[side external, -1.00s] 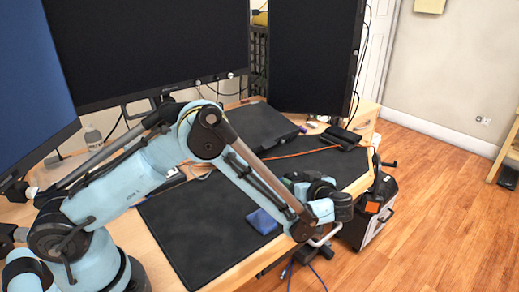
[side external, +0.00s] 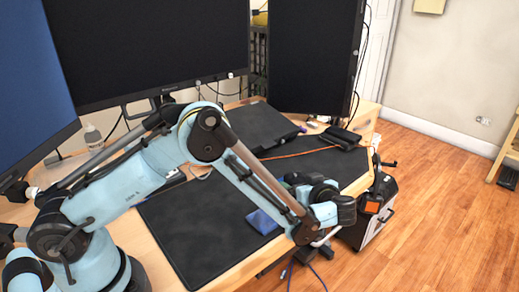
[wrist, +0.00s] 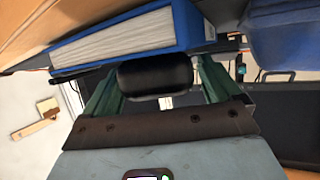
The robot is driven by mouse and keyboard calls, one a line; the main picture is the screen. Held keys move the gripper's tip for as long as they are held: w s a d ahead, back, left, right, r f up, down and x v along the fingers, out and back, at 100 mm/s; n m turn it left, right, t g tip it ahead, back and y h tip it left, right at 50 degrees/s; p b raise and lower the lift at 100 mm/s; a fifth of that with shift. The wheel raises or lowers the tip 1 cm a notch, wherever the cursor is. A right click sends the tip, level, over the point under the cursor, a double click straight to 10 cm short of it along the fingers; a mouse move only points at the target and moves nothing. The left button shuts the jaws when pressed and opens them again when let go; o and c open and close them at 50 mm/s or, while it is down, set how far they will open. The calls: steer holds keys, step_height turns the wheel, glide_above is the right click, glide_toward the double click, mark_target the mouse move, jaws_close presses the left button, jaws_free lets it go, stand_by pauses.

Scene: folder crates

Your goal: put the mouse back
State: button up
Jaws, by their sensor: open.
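A black, rounded, mouse-like object (wrist: 155,75) shows in the wrist view, between the two green fingers of my gripper (wrist: 160,82). In the side view my gripper (side external: 298,181) is over the front right part of the desk, partly hidden by my own wrist. The mouse cannot be made out clearly there.
A blue folder with white pages (wrist: 125,35) is close above the object in the wrist view. A black mat (side external: 195,230) covers the front of the desk (side external: 160,252), with a small blue item (side external: 262,221) on it. Monitors (side external: 150,45) stand behind.

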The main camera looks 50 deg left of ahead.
steer(key=w+v, duration=0.1)
steer(key=v, duration=1)
steer(key=s+a+r+m+g+h, duration=0.1)
steer(key=s+a+r+m+h, duration=0.35)
steer(key=a+r+m, duration=0.35)
steer(key=s+a+m+t+h, duration=0.2)
steer(key=s+a+m+h, duration=0.2)
steer(key=s+h, duration=0.4)
steer(key=s+m, duration=0.1)
steer(key=s, duration=0.3)
steer(key=shift+s+t, duration=0.3)
steer(key=shift+t, duration=0.1)
